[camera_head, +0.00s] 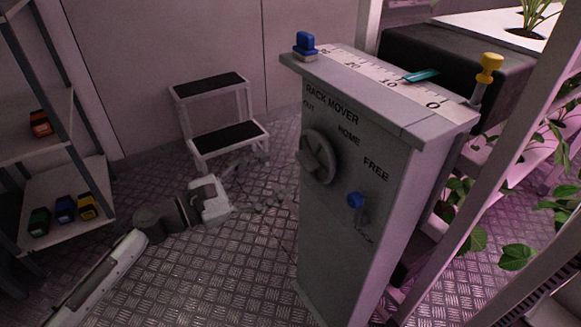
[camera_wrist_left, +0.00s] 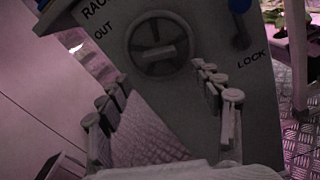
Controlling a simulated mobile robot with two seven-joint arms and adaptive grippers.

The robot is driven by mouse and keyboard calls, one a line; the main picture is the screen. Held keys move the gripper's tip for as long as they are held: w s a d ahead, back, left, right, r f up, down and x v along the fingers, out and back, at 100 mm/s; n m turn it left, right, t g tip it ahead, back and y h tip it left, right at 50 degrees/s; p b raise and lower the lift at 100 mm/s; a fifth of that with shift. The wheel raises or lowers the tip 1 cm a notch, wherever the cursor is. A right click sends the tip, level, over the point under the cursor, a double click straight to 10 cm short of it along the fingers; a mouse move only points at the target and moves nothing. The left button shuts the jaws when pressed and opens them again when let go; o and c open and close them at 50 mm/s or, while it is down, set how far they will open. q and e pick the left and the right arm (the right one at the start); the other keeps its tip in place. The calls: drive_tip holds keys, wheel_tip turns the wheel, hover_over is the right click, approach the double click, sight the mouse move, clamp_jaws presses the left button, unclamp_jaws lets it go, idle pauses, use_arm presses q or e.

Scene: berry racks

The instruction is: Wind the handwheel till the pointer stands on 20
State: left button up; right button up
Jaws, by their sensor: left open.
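The grey handwheel (camera_head: 318,157) is on the front of the rack mover cabinet (camera_head: 340,240). It also shows in the left wrist view (camera_wrist_left: 160,45), near the top middle, with a bar across its hub. The teal pointer (camera_head: 421,76) lies across the white scale (camera_head: 372,75) on the cabinet top, with its tip close to the 10 mark. My left gripper (camera_head: 273,179) is open and empty, apart from the wheel, to its left in the head view. In the left wrist view its fingers (camera_wrist_left: 158,88) spread below the wheel. My right gripper is out of view.
A blue-knobbed lever (camera_head: 355,200) sits between FREE and LOCK, right of the wheel. A blue-topped piece (camera_head: 305,44) and a yellow-knobbed lever (camera_head: 489,66) are at the cabinet top's ends. A step stool (camera_head: 213,110) stands behind my left gripper; shelves (camera_head: 80,190) stand left.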

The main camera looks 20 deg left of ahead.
use_arm(q)
drive_tip(key=shift+v, duration=2.35)
drive_tip(key=shift+c, duration=0.5)
